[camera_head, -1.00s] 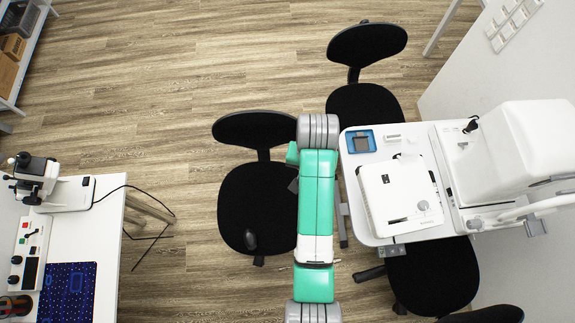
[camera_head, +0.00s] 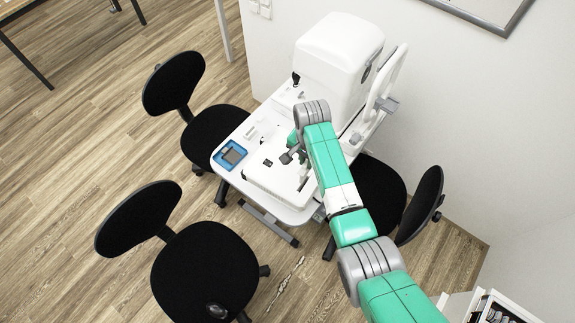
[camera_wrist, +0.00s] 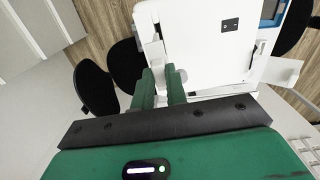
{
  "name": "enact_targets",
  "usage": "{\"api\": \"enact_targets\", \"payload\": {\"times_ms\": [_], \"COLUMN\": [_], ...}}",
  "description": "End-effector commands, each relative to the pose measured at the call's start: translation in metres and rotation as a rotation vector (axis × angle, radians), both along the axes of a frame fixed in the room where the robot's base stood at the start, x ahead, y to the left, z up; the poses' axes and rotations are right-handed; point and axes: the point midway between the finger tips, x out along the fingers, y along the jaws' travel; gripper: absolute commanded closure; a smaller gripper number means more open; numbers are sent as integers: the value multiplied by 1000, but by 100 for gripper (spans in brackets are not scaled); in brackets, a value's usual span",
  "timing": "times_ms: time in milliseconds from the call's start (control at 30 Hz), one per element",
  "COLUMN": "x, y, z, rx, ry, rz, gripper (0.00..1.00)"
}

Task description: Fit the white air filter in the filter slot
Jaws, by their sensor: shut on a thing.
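My gripper (camera_wrist: 160,75) has its two green fingers close together, shut on a small white piece (camera_wrist: 154,52) that appears to be the white air filter. The fingers partly hide it. In the head view my gripper (camera_head: 291,156) is over the white boxy device (camera_head: 262,183) on the table, and the held piece cannot be made out. The device also shows in the wrist view (camera_wrist: 205,45), just beyond the fingertips, with a round white knob beside them. I cannot clearly make out the filter slot.
A blue-rimmed tray (camera_head: 219,163) and a small white item (camera_head: 250,132) lie on the white table (camera_head: 290,214). A large white machine (camera_head: 335,52) stands behind. Black chairs (camera_head: 205,270) surround the table. Open floor lies at the left.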

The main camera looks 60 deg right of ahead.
Motion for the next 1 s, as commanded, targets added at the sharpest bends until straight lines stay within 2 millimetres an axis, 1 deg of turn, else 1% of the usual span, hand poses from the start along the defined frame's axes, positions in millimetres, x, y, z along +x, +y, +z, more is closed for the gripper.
{"api": "enact_targets", "payload": {"times_ms": [267, 800, 1000], "x": [0, 1, 1], "y": [0, 1, 1], "z": [-6, -48, -50], "rx": [0, -1, 0], "ry": [0, -1, -1], "rz": [3, 5, 5], "gripper": [99, 99, 99]}}
